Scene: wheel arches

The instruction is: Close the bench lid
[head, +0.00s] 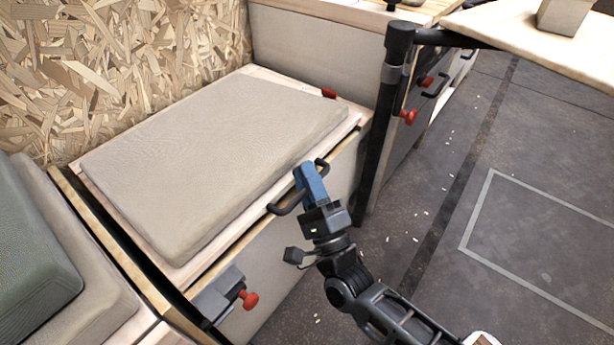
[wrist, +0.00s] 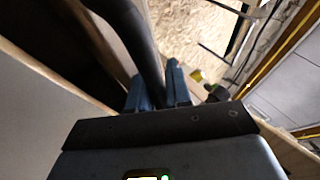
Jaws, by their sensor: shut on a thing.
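The bench lid (head: 250,232) is a light wooden board with a beige cushion (head: 215,150) on top. It lies low over the bench box (head: 285,265), close to level, with a dark narrow gap along its front edge. I cannot tell whether it touches the box rim. A black bar handle (head: 283,209) is at the lid's front. My gripper (head: 308,178), with blue fingers, is shut on this handle. In the wrist view, the dark handle (wrist: 135,40) runs between the blue fingers of my gripper (wrist: 158,88). The fingers hide part of the handle.
A black post (head: 388,115) stands right of the bench and carries a table top (head: 545,45). Red knobs (head: 407,117) stick out from the cabinet behind it. A grey latch with a red knob (head: 249,299) is at the front left.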

